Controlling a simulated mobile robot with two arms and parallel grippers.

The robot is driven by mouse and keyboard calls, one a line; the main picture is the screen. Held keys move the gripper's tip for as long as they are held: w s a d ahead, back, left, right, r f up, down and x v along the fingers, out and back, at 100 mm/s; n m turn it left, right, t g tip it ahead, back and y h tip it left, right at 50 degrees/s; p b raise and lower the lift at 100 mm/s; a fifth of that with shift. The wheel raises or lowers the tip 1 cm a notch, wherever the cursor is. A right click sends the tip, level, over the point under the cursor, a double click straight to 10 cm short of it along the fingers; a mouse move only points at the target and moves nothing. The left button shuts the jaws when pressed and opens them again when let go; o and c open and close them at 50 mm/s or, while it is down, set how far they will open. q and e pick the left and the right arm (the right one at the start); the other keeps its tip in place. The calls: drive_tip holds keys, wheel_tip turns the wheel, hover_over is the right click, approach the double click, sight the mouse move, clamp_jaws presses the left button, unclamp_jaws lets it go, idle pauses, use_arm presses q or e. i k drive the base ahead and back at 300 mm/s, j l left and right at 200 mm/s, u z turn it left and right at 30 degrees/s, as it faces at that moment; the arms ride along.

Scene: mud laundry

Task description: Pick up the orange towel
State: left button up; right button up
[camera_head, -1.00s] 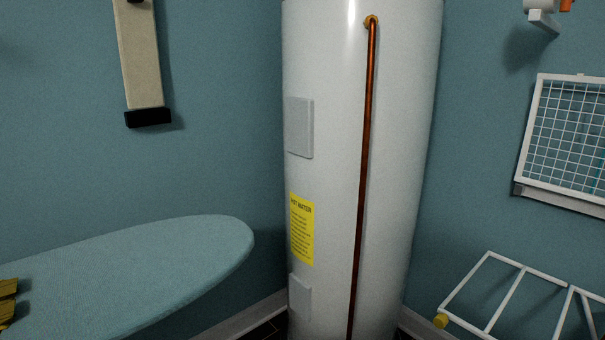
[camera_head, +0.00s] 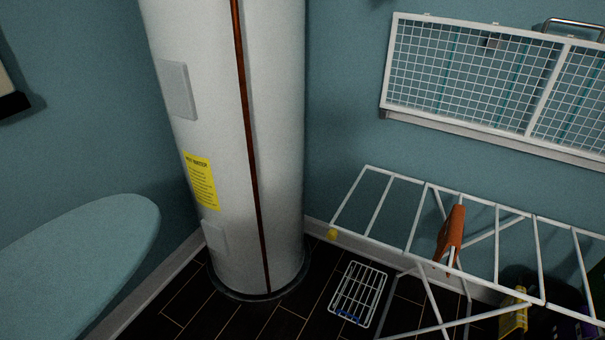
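An orange towel (camera_head: 450,236) hangs folded over a bar of the white drying rack (camera_head: 411,231), in the right half of the head view. Its two sides drop a short way below the bar. Neither of my grippers is in the head view, so whether they are open or shut does not show.
A white water heater (camera_head: 270,130) stands in the corner. An ironing board (camera_head: 90,255) is at lower left. A wire rack (camera_head: 358,293) lies on the dark floor (camera_head: 200,308). A wire-mesh panel (camera_head: 480,75) is on the right wall. A yellow object (camera_head: 513,318) is at lower right.

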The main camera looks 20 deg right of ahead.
sight(451, 233)
drive_tip(key=k+l+z, duration=0.4)
drive_tip(key=l+z, duration=0.2)
drive_tip(key=k+l+z, duration=0.25)
drive_tip(key=l+z, duration=0.3)
drive_tip(key=l, duration=0.1)
